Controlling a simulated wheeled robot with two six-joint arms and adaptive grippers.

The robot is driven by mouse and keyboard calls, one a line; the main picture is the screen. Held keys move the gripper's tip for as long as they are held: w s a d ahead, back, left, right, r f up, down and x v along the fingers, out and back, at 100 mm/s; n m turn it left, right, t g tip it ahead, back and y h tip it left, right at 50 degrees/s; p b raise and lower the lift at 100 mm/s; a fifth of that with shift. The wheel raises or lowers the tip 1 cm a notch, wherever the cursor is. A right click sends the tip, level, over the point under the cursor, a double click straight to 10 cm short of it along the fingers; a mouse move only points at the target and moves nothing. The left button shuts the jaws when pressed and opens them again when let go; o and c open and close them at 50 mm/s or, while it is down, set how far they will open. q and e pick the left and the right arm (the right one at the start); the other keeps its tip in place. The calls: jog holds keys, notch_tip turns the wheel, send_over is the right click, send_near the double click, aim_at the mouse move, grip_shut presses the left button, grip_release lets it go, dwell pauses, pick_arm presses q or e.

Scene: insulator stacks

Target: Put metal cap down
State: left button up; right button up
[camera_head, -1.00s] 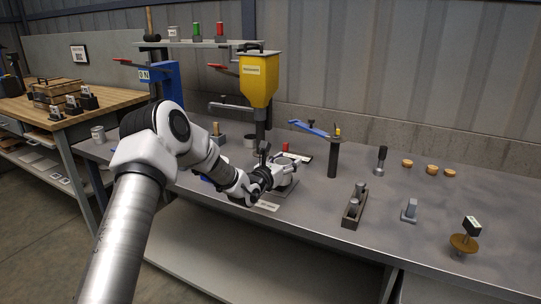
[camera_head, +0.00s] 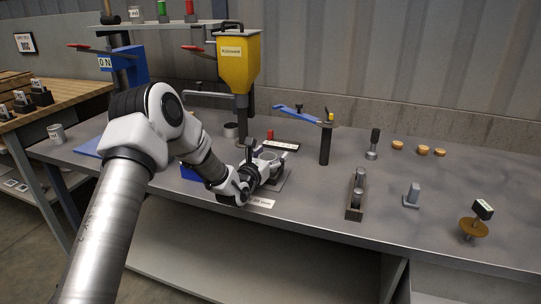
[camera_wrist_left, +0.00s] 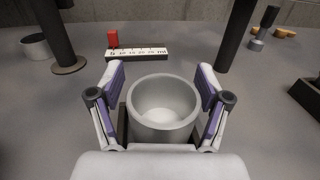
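A round grey metal cap, shaped like an open cup (camera_wrist_left: 163,103), stands upright between the fingers of my left gripper (camera_wrist_left: 163,92) in the left wrist view. The fingers are spread on either side of it, with narrow gaps showing between the pads and its wall. In the head view the cap (camera_head: 268,155) is partly hidden by my left gripper (camera_head: 267,168), low over a flat grey plate (camera_head: 283,183) on the bench. Its underside is hidden, so I cannot see exactly what it rests on. My right gripper is in neither view.
A yellow hopper (camera_head: 238,62) on a post stands behind. A post with a blue lever (camera_head: 325,143) and a slotted block (camera_head: 356,195) stand to the right. The bench front between them is clear.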

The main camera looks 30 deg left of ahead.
pick_arm(q)
jog(key=shift+a, duration=0.2)
jog(key=shift+d, duration=0.1)
jog(key=shift+d+r, duration=0.1)
jog(key=s, duration=0.8)
jog(key=s+d+p, duration=0.1)
jog(key=s, duration=0.3)
jog(key=shift+d, duration=0.1)
